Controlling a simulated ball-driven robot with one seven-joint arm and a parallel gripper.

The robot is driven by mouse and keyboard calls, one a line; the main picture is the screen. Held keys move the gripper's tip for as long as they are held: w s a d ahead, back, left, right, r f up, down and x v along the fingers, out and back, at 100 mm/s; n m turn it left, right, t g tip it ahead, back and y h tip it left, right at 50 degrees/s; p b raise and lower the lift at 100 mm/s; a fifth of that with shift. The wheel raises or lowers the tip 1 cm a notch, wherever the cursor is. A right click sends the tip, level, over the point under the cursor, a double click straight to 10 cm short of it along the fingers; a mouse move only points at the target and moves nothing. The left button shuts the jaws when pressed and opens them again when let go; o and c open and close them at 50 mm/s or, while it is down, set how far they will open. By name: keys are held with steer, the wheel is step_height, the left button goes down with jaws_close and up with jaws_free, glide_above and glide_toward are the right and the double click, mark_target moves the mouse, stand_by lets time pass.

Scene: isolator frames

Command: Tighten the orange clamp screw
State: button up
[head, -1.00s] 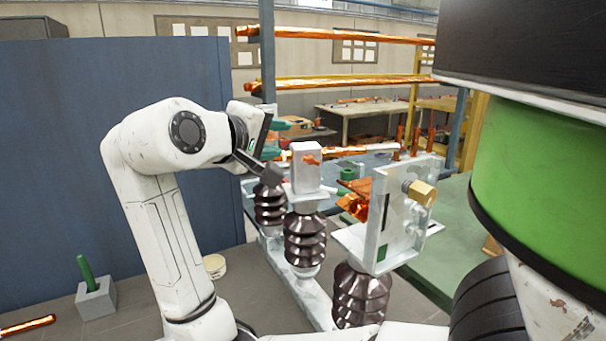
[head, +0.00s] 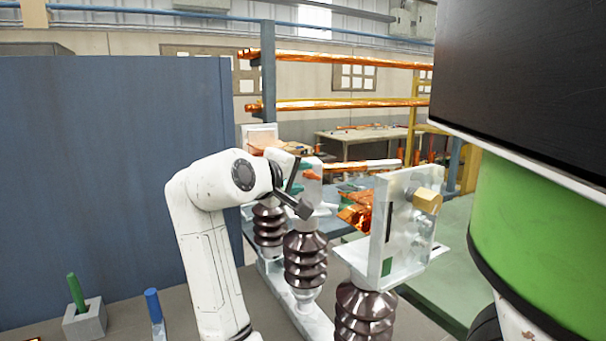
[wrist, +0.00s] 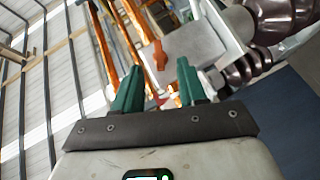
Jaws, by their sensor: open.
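The orange clamp screw (wrist: 160,55) shows in the wrist view as a small wing-shaped piece on the face of a pale metal block (wrist: 192,52). My gripper (wrist: 158,84) has two green fingers, spread apart with nothing between them. The screw lies ahead of the fingertips, roughly in line with the gap, and looks apart from them. In the head view my dark gripper body is in front of the block on the middle insulator (head: 305,262) and covers much of it.
A metal plate with a brass nut (head: 427,200) stands on the nearest ribbed insulator (head: 364,315), right of my arm. Another insulator (head: 268,228) stands behind. A blue panel (head: 110,160) fills the left. Grey holders with a green peg (head: 76,292) and blue peg (head: 153,305) stand lower left.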

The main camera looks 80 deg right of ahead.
mark_target(311, 175)
steer(key=shift+x, duration=1.2)
steer(key=shift+c, duration=0.3)
jaws_close()
